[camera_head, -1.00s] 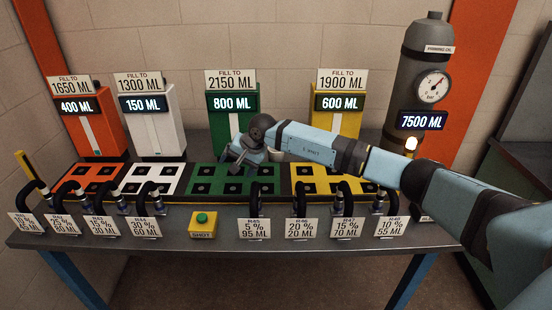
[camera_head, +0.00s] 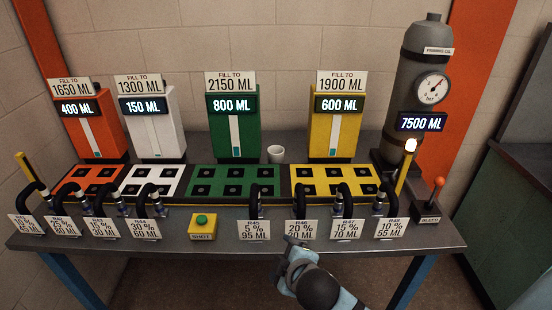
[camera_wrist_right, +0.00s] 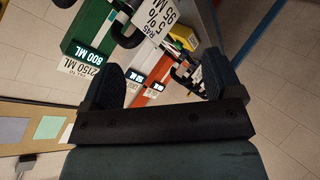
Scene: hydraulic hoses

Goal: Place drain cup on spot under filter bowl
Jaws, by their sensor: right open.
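A small white cup (camera_head: 276,155), which I take as the drain cup, stands upright on the bench between the green unit (camera_head: 233,120) and the yellow unit (camera_head: 337,122). It is just behind the gap between the green and yellow panels. I cannot make out a filter bowl or a marked spot for it. My right gripper (camera_head: 293,246) is at the bench's front edge, well in front of the cup and apart from it. In the right wrist view the right gripper (camera_wrist_right: 162,82) has its fingers spread, with nothing between them. My left gripper is not in view.
Black hoses with tags line the bench front, including the 5 % hose (camera_head: 256,201). A green button box (camera_head: 203,224) stands there too. A grey tank (camera_head: 417,85) with a gauge and a red-knobbed lever (camera_head: 436,190) are at the right. Orange and white units stand at the left.

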